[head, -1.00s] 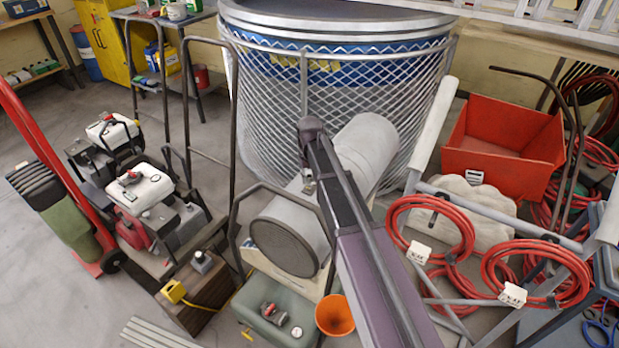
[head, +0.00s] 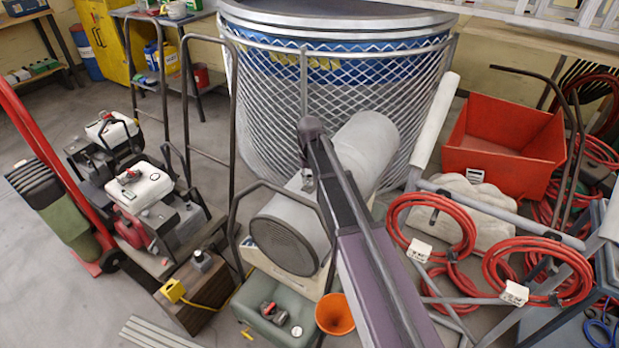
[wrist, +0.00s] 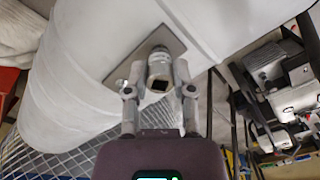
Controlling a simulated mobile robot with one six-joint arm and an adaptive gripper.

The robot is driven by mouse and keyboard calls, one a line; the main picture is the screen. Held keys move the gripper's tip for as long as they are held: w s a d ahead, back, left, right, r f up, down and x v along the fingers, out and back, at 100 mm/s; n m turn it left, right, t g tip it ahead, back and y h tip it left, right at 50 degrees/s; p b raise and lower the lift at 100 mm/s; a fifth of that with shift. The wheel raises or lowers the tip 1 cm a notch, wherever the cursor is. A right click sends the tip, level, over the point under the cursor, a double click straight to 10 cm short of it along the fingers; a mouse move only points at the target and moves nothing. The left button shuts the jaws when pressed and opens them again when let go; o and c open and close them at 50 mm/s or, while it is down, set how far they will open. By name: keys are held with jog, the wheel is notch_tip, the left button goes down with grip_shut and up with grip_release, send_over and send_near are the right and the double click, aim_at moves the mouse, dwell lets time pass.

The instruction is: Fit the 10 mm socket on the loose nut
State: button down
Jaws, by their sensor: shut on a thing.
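My gripper (wrist: 160,92) is shut on a short silver socket (wrist: 160,69), one finger on each side. The socket's square drive hole faces the wrist camera and its other end faces a grey metal plate (wrist: 171,42) on the big grey cylinder. The nut behind the socket is hidden, so I cannot tell whether the socket is around it or only in front of it. A small fastener (wrist: 120,83) shows at the plate's lower left corner. In the head view my arm reaches over the cylinder (head: 362,150) and mostly hides the gripper.
A wire-mesh cage around a blue tank (head: 400,95) stands behind the cylinder. Coiled red hoses (head: 433,200) hang at the right, by an orange-red bin (head: 505,135). A green box (head: 275,318) and an orange funnel (head: 335,314) are below. Engines (head: 150,190) stand at the left.

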jog(key=shift+f+b, duration=0.4)
jog(key=shift+f, duration=0.1)
dwell(0.3)
jog(key=shift+c, duration=1.9)
grip_release()
notch_tip(320, 180, up, 7)
jog(key=p, duration=0.7)
